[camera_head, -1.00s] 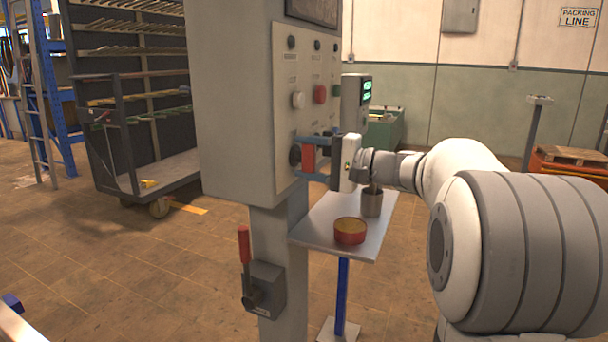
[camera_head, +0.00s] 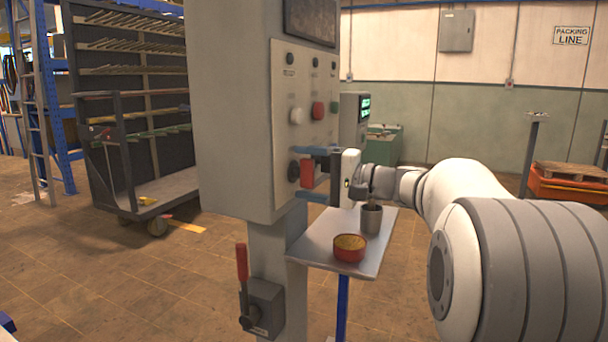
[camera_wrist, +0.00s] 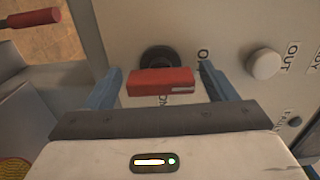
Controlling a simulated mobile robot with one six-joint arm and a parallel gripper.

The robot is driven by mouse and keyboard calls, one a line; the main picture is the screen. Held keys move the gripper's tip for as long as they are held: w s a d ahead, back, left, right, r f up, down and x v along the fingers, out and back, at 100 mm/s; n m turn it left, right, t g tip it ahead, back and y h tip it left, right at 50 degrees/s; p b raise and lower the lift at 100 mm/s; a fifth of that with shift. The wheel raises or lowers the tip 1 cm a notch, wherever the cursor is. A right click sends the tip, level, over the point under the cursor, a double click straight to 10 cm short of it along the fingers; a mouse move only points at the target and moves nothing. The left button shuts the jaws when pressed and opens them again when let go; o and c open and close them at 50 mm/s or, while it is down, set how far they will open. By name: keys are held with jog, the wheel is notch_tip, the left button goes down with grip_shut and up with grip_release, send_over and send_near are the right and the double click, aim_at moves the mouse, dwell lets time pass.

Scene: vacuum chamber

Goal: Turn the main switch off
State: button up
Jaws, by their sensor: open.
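The rotary switch has a red handle (camera_head: 307,174) on a round black base, on the front of the grey control cabinet. In the wrist view the red handle (camera_wrist: 162,82) lies across the picture, with labels partly hidden beside it; "ON" shows just below. My gripper (camera_head: 318,173) is open around the handle, its blue fingers (camera_wrist: 160,68) on either side. In the wrist view there is a gap at each side of the handle; contact does not show. In the head view the handle stands vertical between the upper and lower finger.
A red lever (camera_head: 242,262) on a dark box sits lower on the cabinet post. White (camera_head: 296,116), red (camera_head: 318,110) and green buttons are above the switch. Below my gripper, a shelf (camera_head: 325,247) holds a red bowl (camera_head: 349,248) and a metal cup (camera_head: 371,219).

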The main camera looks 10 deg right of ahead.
jog(key=v, duration=0.7)
jog(key=shift+s+d+p, duration=0.25)
jog(key=shift+d+p, duration=0.05)
jog(key=shift+p, duration=0.1)
jog(key=shift+a, duration=0.1)
jog(key=s+a+f+n+g+h+p, duration=0.1)
jog(key=s+a+f+g+h+p, duration=0.15)
jog(key=s+a+p, duration=0.25)
jog(key=s+a+f+g+h+p, duration=0.1)
jog(key=s+a+g+h+p, duration=0.2)
jog(key=s+a+g+p, duration=0.15)
jog(key=s+d+f+n+h+p, duration=0.1)
jog(key=s+n+h+p, duration=0.2)
jog(key=s, duration=0.4)
jog(key=s+d+f+n+g+h+p, duration=0.1)
jog(key=s+d+f+n+h+p, duration=0.1)
jog(key=s+h+p, duration=0.4)
jog(key=shift+s+n+p, duration=0.5)
jog(key=shift+s+p, duration=0.35)
jog(key=shift+p, duration=0.35)
